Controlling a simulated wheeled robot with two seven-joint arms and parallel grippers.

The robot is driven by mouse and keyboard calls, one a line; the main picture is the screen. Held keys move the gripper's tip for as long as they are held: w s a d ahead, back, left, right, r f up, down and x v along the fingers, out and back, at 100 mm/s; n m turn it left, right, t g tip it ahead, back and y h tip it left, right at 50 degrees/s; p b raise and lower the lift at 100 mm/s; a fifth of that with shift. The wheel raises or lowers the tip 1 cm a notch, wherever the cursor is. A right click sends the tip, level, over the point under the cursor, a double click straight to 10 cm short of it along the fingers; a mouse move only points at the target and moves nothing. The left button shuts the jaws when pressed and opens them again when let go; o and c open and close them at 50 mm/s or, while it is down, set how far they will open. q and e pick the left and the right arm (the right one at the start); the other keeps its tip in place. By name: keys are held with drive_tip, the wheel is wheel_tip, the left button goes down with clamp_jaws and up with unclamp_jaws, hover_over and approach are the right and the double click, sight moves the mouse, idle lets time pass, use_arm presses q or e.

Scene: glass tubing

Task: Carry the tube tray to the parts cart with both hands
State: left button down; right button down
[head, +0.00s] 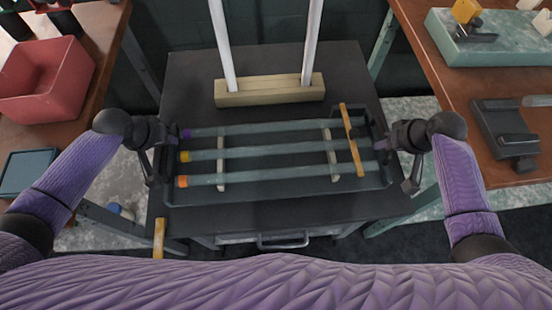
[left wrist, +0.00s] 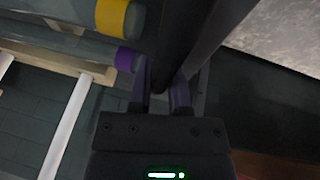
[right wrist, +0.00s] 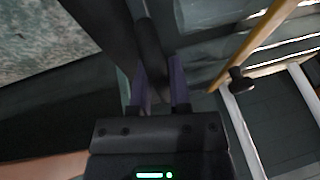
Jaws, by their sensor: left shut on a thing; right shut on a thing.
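The dark tube tray (head: 300,195) sits level over the dark cart top (head: 190,75); I cannot tell whether it touches. Three glass tubes lie across it on pale rests, with a purple cap (head: 187,134), a yellow cap (head: 184,156) and an orange cap (head: 182,181) at their left ends. My left gripper (head: 168,135) is shut on the tray's left handle, and its fingers close on a dark bar in the left wrist view (left wrist: 165,88). My right gripper (head: 386,143) is shut on the right handle; the right wrist view shows that grip (right wrist: 160,85).
A pale wooden block (head: 270,93) with two upright white rods stands behind the tray. A yellow bar (head: 351,140) crosses the tray's right end. Wooden benches flank the cart, with a red bin (head: 45,80) left and a grey device (head: 505,130) right.

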use_arm(q)
drive_tip(key=c, duration=1)
unclamp_jaws()
drive_tip(key=shift+f+b, duration=0.3)
drive_tip(key=shift+f, duration=0.45)
use_arm(e)
drive_tip(key=c, duration=1)
unclamp_jaws()
drive_tip(key=shift+f, duration=0.7)
use_arm(q)
drive_tip(key=shift+o, duration=1.1)
drive_tip(key=shift+r, duration=0.25)
use_arm(e)
drive_tip(key=shift+o, duration=1.1)
drive_tip(key=shift+r, duration=0.25)
use_arm(q)
drive_tip(key=shift+o, duration=1)
drive_tip(key=shift+p, duration=0.3)
use_arm(e)
drive_tip(key=shift+o, duration=1)
drive_tip(key=shift+s+d+r, duration=0.1)
drive_tip(key=shift+r, duration=0.2)
use_arm(q)
drive_tip(key=v, duration=1.2)
use_arm(e)
drive_tip(key=v, duration=1.1)
drive_tip(key=shift+r, duration=0.2)
